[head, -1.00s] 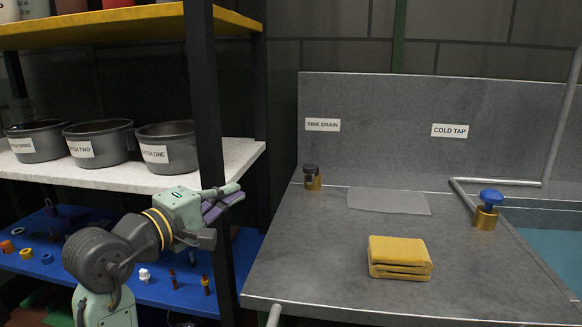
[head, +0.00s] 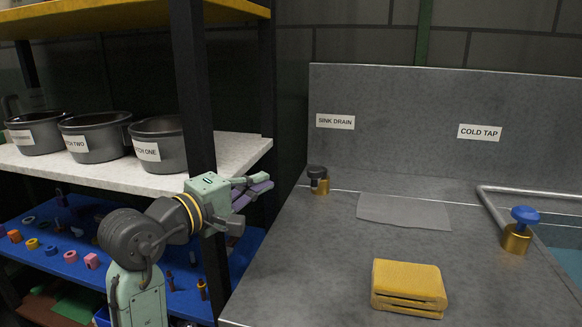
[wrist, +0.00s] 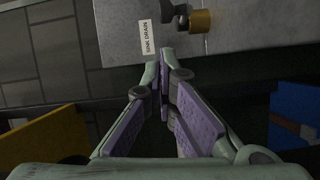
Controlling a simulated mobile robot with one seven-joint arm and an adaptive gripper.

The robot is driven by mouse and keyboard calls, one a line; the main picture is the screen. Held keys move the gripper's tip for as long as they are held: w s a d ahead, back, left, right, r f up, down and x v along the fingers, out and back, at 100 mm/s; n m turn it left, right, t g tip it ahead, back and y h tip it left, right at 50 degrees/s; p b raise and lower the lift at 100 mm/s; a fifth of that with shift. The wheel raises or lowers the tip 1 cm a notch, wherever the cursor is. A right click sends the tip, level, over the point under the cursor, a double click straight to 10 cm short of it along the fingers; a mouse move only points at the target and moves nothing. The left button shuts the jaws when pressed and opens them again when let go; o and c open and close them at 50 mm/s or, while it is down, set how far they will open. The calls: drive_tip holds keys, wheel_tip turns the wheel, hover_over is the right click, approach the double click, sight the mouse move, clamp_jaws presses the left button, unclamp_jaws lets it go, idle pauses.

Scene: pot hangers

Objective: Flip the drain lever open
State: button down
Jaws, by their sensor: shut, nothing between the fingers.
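The drain lever (head: 319,180) is a dark knob on a brass base at the left back of the grey counter, below the "SINK DRAIN" label (head: 335,121). It also shows at the top of the wrist view, with a brass base (wrist: 199,21) and dark handle. My gripper (head: 262,184) is left of the drain lever, in front of the shelf post, pointing right toward it with a gap between. In the wrist view my gripper's fingertips (wrist: 166,62) are together and empty, short of the counter edge.
A black shelf post (head: 194,100) stands close behind my arm, with pots (head: 158,145) on the white shelf. A folded yellow cloth (head: 408,286), a grey mat (head: 404,211) and the blue-topped cold tap (head: 517,230) are on the counter.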

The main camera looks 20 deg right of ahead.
sight(318, 173)
drive_tip(key=shift+d, duration=0.1)
drive_tip(key=p+x, duration=0.1)
drive_tip(key=x, duration=0.9)
